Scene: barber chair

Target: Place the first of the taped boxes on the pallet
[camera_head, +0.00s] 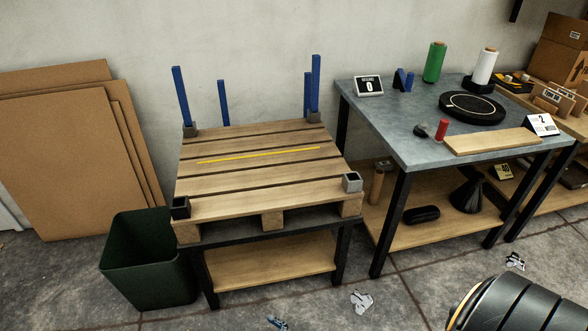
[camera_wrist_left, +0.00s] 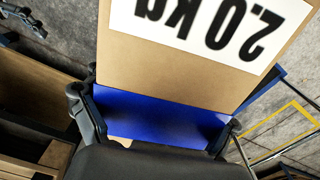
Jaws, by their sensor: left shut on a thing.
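The wooden pallet (camera_head: 235,173) lies on a black-framed stand in the head view. A yellow line crosses its slats, and no box is on it. In the left wrist view my left gripper (camera_wrist_left: 155,118) is shut on a cardboard box (camera_wrist_left: 165,68). The box has a white label reading 2.0 kg, upside down in this view, and a blue band between my fingers. The box's far end is cut off by the frame. Neither gripper nor the held box shows in the head view.
Blue posts (camera_head: 180,95) rise at the pallet's back corners; empty sockets (camera_head: 352,181) sit at its front corners. A green bin (camera_head: 150,262) stands front left. A grey-topped table (camera_head: 400,125) stands right, with more cardboard boxes (camera_head: 565,50) beyond. Cardboard sheets (camera_head: 70,150) lean left.

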